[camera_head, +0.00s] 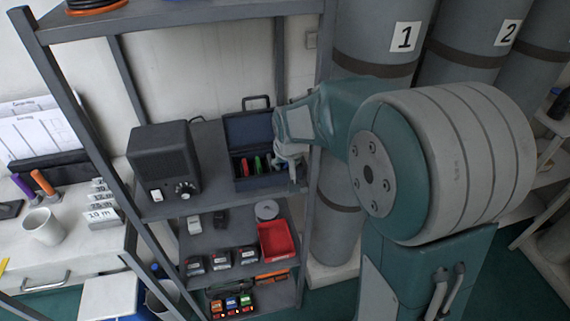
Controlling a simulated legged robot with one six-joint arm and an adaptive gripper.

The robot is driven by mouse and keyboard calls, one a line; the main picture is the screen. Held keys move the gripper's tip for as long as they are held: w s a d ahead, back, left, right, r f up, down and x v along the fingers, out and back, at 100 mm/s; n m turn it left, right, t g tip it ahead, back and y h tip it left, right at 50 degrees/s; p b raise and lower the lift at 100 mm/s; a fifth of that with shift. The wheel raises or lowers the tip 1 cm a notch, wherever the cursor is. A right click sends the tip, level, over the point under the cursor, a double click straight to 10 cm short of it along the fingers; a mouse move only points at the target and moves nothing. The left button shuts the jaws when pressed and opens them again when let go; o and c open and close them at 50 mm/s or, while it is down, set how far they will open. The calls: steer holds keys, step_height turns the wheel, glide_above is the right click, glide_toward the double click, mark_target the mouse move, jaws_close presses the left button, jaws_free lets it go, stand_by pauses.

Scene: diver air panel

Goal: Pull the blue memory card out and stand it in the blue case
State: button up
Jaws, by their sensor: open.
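The open dark blue case (236,183) stands on the middle shelf with its lid raised at the back. A red card (245,167) and a green card (257,163) stand upright inside it. My gripper (296,176) is open and points down at the right side of the case, covering part of it. I see nothing between its fingers, and I cannot tell whether it touches the case. I cannot clearly pick out the blue memory card. A small blue-topped item (231,303) sits in a row on the lowest shelf, but is too small to identify.
A black box with a knob (165,165) stands left of the case. A red tray (277,241) and several small devices (221,259) are on the shelf below. Shelf posts (317,120) and the upper shelf (180,22) bound the space. Grey cylinders (375,40) stand behind my arm.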

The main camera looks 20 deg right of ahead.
steer(key=v, duration=1.1)
steer(key=s+t, duration=0.1)
steer(key=s, duration=2)
steer(key=shift+s+d+r+n, duration=0.25)
steer(key=shift+d+r+n, duration=0.1)
steer(key=shift+r+n, duration=0.1)
steer(key=shift+c, duration=0.3)
